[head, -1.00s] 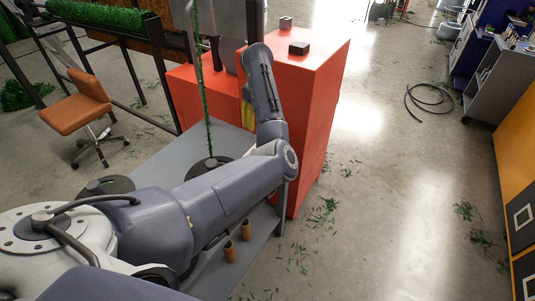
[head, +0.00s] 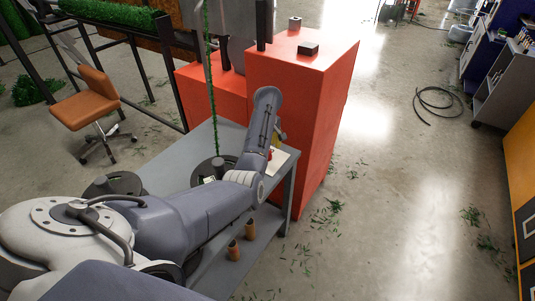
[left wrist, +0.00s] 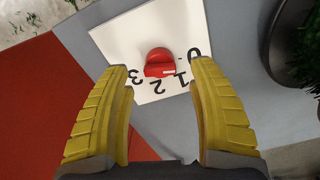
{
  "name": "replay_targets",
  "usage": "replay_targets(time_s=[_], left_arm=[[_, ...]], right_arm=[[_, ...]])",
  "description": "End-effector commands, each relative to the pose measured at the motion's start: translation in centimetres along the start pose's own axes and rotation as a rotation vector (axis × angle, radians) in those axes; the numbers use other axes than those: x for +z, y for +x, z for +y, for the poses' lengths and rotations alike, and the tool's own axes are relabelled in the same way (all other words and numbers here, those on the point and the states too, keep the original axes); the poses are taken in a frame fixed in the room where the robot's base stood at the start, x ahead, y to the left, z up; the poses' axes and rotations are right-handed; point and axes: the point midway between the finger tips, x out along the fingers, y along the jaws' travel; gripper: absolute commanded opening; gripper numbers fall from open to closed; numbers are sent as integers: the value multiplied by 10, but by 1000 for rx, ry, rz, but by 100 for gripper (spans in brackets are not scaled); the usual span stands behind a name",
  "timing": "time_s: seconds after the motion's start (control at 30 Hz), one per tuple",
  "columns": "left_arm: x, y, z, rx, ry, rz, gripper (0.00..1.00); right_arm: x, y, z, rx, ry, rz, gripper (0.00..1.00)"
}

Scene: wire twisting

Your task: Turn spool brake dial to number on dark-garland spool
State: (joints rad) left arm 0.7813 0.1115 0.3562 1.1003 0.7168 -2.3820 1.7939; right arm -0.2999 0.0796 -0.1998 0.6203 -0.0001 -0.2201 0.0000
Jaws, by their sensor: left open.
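The red brake dial (left wrist: 158,60) sits on a white card (left wrist: 112,38) printed with 0, 1, 2 and 3, upside down in the left wrist view. A short white mark on the dial lies on the side near 1 and 2. My left gripper (left wrist: 160,67) is open, its yellow fingers either side of the dial and apart from it. In the head view the white card (head: 281,160) is partly behind my left arm. A dark spool (head: 228,161) with a green garland (head: 211,90) stands beside it. Its number is not readable. My right gripper is not in view.
A second dark spool (head: 112,184) stands on the grey bench (head: 170,172). Orange-red cabinets (head: 290,85) stand behind the bench. Small brown cylinders (head: 233,250) stand on the lower shelf. The floor to the right is mostly open, with green scraps.

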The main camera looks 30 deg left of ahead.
Motion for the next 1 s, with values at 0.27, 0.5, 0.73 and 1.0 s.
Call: replay_targets(time_s=[0.27,0.5,0.73,1.0], left_arm=[[0,25,0,-1,1,1,60],[0,30,0,0,0,0,60],[0,30,0,0,0,0,60],[0,30,0,0,0,0,29]], right_arm=[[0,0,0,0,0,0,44],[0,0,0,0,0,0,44],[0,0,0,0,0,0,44],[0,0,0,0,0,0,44]])
